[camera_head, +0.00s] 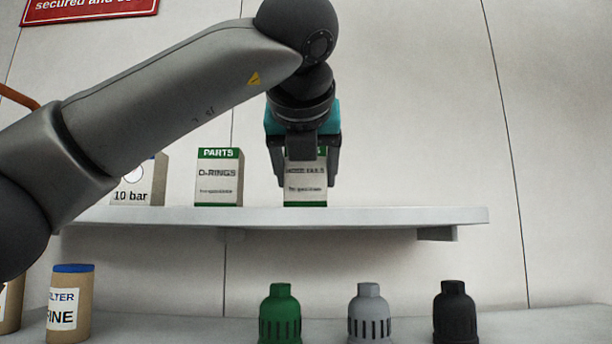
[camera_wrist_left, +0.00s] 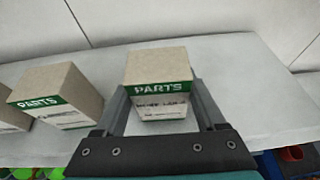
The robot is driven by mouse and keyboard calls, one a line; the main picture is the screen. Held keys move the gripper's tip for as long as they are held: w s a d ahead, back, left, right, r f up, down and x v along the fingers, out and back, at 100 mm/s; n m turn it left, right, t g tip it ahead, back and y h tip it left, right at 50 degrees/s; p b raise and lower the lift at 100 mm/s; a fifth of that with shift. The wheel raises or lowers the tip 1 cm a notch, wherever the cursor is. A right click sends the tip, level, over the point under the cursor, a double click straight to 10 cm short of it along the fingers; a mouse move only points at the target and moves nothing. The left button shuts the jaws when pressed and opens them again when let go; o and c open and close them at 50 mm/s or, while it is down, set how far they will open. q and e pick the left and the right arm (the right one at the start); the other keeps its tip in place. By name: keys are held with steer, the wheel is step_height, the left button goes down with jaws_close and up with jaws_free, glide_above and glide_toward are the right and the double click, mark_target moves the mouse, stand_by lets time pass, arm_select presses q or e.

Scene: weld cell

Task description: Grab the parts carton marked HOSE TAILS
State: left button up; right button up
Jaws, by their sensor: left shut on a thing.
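The HOSE TAILS carton (camera_head: 306,187), tan with a white label and green bands, is upright at shelf height. My left gripper (camera_head: 306,178) is around it, one finger on each side, and shut on it. In the left wrist view the carton (camera_wrist_left: 158,85) sits between the fingers of the left gripper (camera_wrist_left: 160,103), with its green PARTS band showing. The label's upper text is partly shadowed or covered by the gripper in the head view. I cannot tell whether the carton's base touches the shelf. My right gripper is not in view.
The O-RINGS carton (camera_head: 218,178) stands to the left on the shelf (camera_head: 400,216), with a 10 bar box (camera_head: 135,190) beyond it. Below are a FILTER canister (camera_head: 70,305) and green (camera_head: 280,315), grey (camera_head: 369,315) and black (camera_head: 455,314) slotted fittings. The shelf's right part is clear.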

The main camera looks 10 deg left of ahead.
arm_select(q)
steer(key=shift+r, duration=4.9)
